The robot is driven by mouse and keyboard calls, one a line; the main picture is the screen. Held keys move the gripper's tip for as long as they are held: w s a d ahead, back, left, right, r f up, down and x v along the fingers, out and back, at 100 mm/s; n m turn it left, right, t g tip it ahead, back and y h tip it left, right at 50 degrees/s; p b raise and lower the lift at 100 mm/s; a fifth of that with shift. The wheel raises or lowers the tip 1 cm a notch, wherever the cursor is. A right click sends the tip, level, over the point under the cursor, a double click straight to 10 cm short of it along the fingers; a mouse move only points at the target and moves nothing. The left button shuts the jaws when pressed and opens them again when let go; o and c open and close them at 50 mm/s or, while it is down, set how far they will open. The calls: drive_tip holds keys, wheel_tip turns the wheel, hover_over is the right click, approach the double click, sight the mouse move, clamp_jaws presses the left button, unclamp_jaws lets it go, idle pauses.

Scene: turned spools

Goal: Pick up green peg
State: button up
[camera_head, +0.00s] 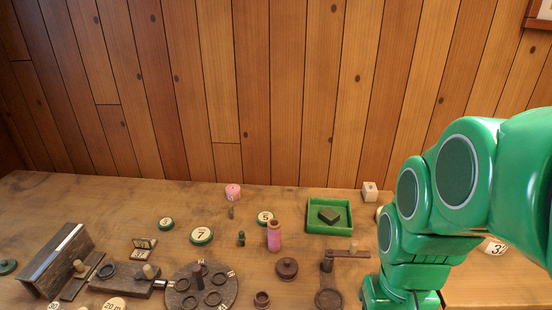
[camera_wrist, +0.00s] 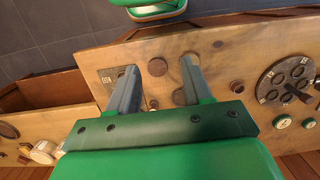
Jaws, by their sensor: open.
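A small dark green peg (camera_head: 241,238) stands upright on the wooden table, between a green-rimmed disc marked 7 and a pink spool. I cannot clearly make it out in the wrist view. My gripper (camera_wrist: 158,80) shows in the wrist view with its two grey fingers spread wide and nothing held between them. It is over another part of the table, apart from the peg. The head view shows my green arm at the right, but the gripper itself is not visible there.
The pink spool (camera_head: 274,237) stands close right of the peg, and the disc marked 7 (camera_head: 202,235) lies to its left. A green tray (camera_head: 317,228) holds a dark block. A round dark board (camera_head: 181,299) with rings and a post lies in front. A wooden wall rises behind.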

drive_tip(key=w+d+f+n+t+h, duration=0.1)
drive_tip(key=w+d+n+t+h, duration=0.15)
drive_tip(key=w, duration=0.75)
drive_tip(key=w+d+n+t+h, duration=0.1)
drive_tip(key=w+n+h, duration=0.25)
drive_tip(key=w, duration=0.65)
drive_tip(key=w+a+n+t+h, duration=0.1)
drive_tip(key=w+a+n+t, duration=0.25)
drive_tip(key=w, duration=0.45)
drive_tip(key=n+t+y, duration=0.4)
drive_tip(key=n+t, duration=0.3)
drive_tip(key=n, duration=1)
hover_over(241, 239)
drive_tip(key=d, duration=0.3)
wheel_tip(241, 239, down, 10)
drive_tip(key=s+a+f+n, duration=0.1)
drive_tip(key=f+n, duration=0.1)
drive_tip(key=n, duration=0.1)
drive_tip(key=s+a+f+n+y, duration=0.1)
drive_tip(key=s+f+n, duration=0.1)
drive_tip(key=n, duration=0.1)
drive_tip(key=s+f+n+t+y, duration=0.1)
drive_tip(key=f+n, duration=0.2)
drive_tip(key=shift+s+a, duration=0.4)
drive_tip(key=shift+a+r+x, duration=0.1)
drive_tip(key=shift+x, duration=1.8)
drive_tip(key=shift+a+r+x, duration=0.1)
drive_tip(key=shift+r+x, duration=0.05)
drive_tip(key=shift+x, duration=1.8)
